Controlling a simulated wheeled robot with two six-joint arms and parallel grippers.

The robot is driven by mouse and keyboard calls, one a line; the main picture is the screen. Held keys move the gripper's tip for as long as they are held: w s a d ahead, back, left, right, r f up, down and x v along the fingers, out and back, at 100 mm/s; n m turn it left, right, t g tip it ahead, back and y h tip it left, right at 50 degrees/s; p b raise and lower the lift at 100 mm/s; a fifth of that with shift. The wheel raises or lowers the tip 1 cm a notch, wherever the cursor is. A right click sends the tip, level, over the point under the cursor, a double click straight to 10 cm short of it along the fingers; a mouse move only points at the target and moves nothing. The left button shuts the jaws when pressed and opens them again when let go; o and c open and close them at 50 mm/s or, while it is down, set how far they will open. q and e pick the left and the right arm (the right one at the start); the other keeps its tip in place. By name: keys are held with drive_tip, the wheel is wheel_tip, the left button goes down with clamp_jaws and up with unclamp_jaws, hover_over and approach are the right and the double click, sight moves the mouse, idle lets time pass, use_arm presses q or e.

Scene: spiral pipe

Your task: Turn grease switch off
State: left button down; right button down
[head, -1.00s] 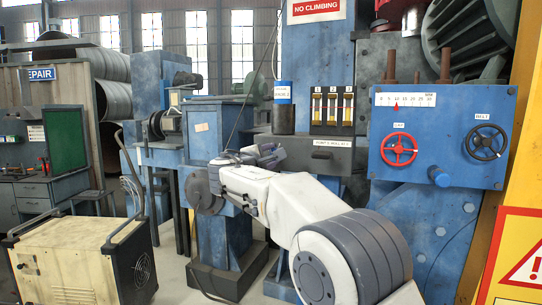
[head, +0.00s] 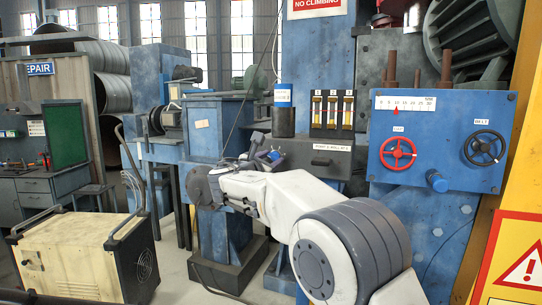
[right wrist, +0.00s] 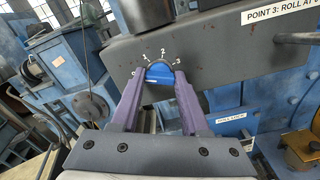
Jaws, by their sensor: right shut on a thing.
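The grease switch is a blue knob (right wrist: 158,74) on a dark grey panel in the right wrist view, below an arc of white marks 0, 1, 2 and 3. My right gripper (right wrist: 160,82) has its two purple fingers on either side of the knob and is shut on it. In the head view my right gripper (head: 268,156) is at the left end of the grey box, small and partly masked by my arm. Which mark the knob points to I cannot tell. My left gripper is not in view.
A grey box (head: 318,160) with a white label carries a dark cylinder (head: 283,112) and a three-gauge block (head: 332,112). A blue panel (head: 440,175) with a red handwheel (head: 398,153) and a black handwheel (head: 485,148) stands at the right. A wheeled cart (head: 70,260) stands at the lower left.

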drive_tip(key=shift+a+f+n, duration=0.1)
drive_tip(key=shift+n, duration=0.6)
drive_tip(key=shift+p, duration=0.3)
drive_tip(key=shift+c, duration=2)
unclamp_jaws()
drive_tip(key=b+v, duration=0.5)
drive_tip(key=v, duration=0.5)
drive_tip(key=shift+s, duration=0.25)
